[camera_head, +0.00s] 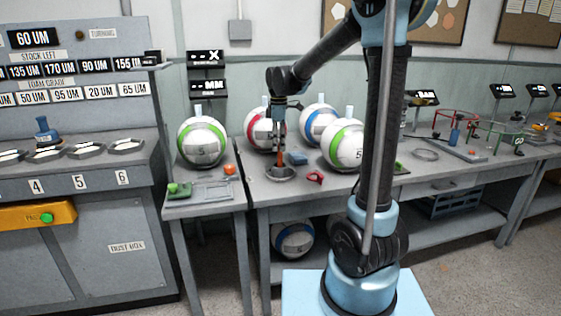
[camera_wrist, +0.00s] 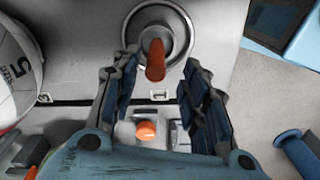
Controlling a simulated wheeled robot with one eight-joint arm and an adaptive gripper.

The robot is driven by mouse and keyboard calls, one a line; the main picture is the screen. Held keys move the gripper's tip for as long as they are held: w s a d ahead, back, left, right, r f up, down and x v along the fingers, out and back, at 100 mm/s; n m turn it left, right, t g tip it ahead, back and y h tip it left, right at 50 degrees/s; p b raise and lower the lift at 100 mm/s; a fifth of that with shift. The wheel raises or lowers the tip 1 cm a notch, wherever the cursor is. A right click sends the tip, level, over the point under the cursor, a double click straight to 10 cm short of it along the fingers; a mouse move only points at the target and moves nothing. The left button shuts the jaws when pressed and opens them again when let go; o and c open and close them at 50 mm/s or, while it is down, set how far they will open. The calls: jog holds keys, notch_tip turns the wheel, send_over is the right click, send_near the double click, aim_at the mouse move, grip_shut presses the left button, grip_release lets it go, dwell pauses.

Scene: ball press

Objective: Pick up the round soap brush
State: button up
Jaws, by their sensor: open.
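The round soap brush seems to be the upright piece with an orange-brown handle (camera_head: 281,158). It stands in a round metal dish (camera_head: 281,174) on the grey bench. In the wrist view the handle (camera_wrist: 155,62) points toward the camera, its base inside the dish (camera_wrist: 182,30). The bristles cannot be made out. My gripper (camera_head: 283,128) points down just above the brush. In the wrist view my gripper (camera_wrist: 160,66) has its fingers spread, one on each side of the handle, with gaps between. Nothing is held.
Large striped balls (camera_head: 202,142) stand along the back of the bench, close to my arm. A red part (camera_head: 315,178) and a blue block (camera_head: 291,159) lie right of the dish. An orange knob (camera_head: 229,169) sits on the lower left table.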

send_over(280, 166)
jog(key=w, duration=0.1)
jog(key=shift+w+f, duration=0.1)
jog(key=shift+f, duration=2.45)
grip_shut()
